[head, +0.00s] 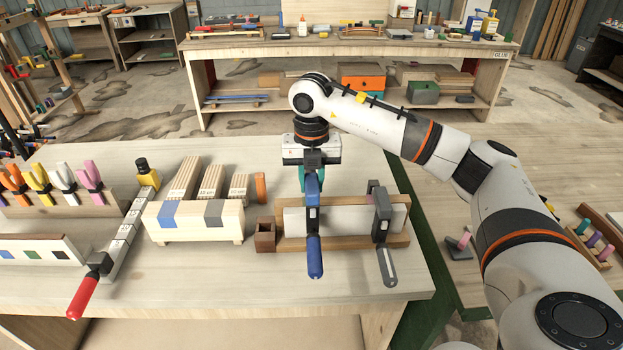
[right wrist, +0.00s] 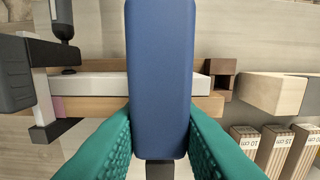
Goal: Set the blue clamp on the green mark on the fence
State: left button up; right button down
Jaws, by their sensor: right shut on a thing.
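The blue clamp (head: 314,258) stands across the pale bar between two wooden strips (head: 345,220), its blue handle hanging toward the front. My right gripper (head: 312,172) is above it, teal fingers shut on its blue upper part. In the right wrist view the clamp (right wrist: 160,70) fills the middle between my fingers (right wrist: 160,135). I cannot tell whether the clamp still grips the strips. A pale board, likely the fence (head: 40,243), lies at the far left with coloured squares on its front, one a green mark (head: 31,256). My left gripper is not in view.
A grey clamp (head: 383,235) sits on the strips just right of the blue one. A red-handled clamp (head: 90,285), a block rack (head: 200,220), a small brown box (head: 265,235) and a rack of coloured spring clamps (head: 60,190) stand to the left. The front of the table is clear.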

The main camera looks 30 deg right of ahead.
jog(key=shift+f+b, duration=1.05)
jog(key=shift+f, duration=0.4)
jog(key=shift+f+b, duration=0.35)
jog(key=shift+f, duration=0.15)
jog(key=c, duration=1.1)
grip_release()
